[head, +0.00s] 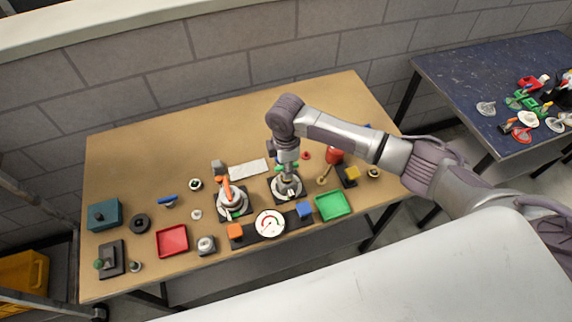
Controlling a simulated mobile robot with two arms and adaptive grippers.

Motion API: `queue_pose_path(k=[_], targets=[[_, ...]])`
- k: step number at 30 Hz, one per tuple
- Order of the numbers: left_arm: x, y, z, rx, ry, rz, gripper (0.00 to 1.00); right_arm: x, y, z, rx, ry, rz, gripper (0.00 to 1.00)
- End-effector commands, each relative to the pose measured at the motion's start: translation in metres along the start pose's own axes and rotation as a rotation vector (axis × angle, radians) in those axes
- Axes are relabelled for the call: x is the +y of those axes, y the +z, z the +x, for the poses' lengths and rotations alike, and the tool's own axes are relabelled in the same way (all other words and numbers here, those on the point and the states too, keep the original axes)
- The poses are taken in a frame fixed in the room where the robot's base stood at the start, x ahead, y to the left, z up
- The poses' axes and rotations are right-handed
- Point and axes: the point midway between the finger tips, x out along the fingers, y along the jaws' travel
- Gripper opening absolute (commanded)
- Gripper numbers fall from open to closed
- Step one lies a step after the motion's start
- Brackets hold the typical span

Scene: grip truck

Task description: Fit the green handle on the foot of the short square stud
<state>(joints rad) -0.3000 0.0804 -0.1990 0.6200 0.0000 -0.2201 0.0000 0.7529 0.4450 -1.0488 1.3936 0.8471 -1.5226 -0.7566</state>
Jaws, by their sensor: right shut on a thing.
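My right gripper (287,167) reaches down from above over the middle of the wooden table. It is shut on the green handle (280,168), of which only small green parts show around the fingers. Directly below is a grey round metal fitting (287,188) on a dark square base. The gripper and handle hide the top of this fitting, so I cannot make out the short square stud or whether the handle touches it. My left gripper is not in view.
An orange-handled fitting (232,203) stands close on the left. A dial gauge (270,223), a green tray (332,205) and a red tray (172,241) lie along the front. The table's back left is clear.

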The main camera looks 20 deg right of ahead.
Motion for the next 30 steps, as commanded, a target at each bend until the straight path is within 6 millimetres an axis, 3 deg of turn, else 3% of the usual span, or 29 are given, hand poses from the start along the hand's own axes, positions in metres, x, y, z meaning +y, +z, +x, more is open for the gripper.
queue_pose_path(k=[30], targets=[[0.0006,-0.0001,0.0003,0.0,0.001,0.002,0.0,0.0002,-0.0006,0.0085,0.001,0.0,0.0,0.0]])
